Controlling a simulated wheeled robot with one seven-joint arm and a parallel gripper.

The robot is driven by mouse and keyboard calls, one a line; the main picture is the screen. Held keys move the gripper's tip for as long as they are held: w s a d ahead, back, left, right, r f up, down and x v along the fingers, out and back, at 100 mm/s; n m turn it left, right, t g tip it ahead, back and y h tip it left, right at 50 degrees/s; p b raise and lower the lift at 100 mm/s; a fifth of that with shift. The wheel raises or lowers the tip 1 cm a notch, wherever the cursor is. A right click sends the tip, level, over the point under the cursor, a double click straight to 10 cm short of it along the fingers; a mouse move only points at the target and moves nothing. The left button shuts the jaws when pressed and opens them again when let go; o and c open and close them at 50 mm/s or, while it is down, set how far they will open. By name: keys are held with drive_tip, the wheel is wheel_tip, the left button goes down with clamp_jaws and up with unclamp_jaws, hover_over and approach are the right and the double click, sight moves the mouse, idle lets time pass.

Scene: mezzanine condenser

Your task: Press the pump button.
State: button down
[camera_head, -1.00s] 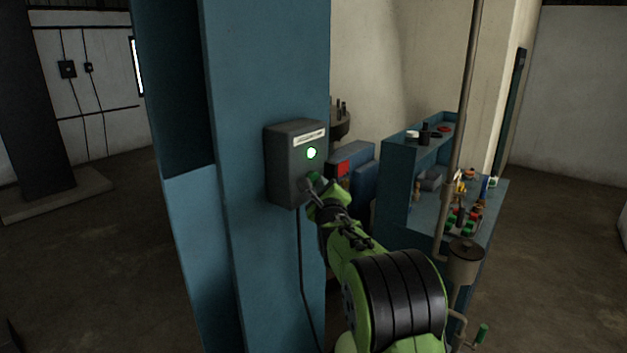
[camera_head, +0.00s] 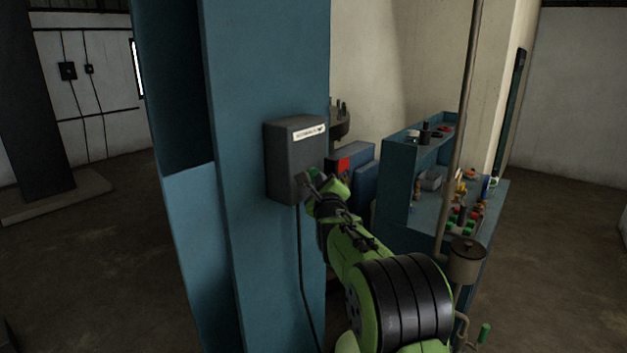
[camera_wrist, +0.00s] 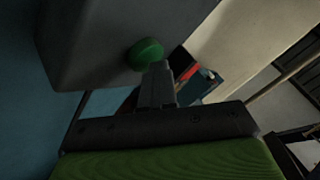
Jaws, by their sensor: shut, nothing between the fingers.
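The pump control box (camera_head: 288,160) is a grey case with a white label strip (camera_head: 310,133), fixed to the blue column. Its round green button (camera_wrist: 146,52) stands out from the box face in the wrist view. In the head view the button is largely hidden by my gripper (camera_head: 308,184). My gripper is shut and empty. In the wrist view its fingertips (camera_wrist: 158,68) are right at the button's edge and look to be touching it. No lit lamp shows on the box face.
The blue column (camera_head: 262,70) stands behind the box, and a cable (camera_head: 302,270) hangs below it. To the right are a blue workbench (camera_head: 398,185) with small items, a vertical pipe (camera_head: 463,120) and a metal pot (camera_head: 466,262). The floor at left is clear.

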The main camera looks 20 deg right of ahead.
drive_tip(key=shift+a, duration=0.1)
drive_tip(key=s+d+b, duration=0.3)
drive_tip(key=s+b, duration=0.2)
drive_tip(key=shift+d, duration=0.2)
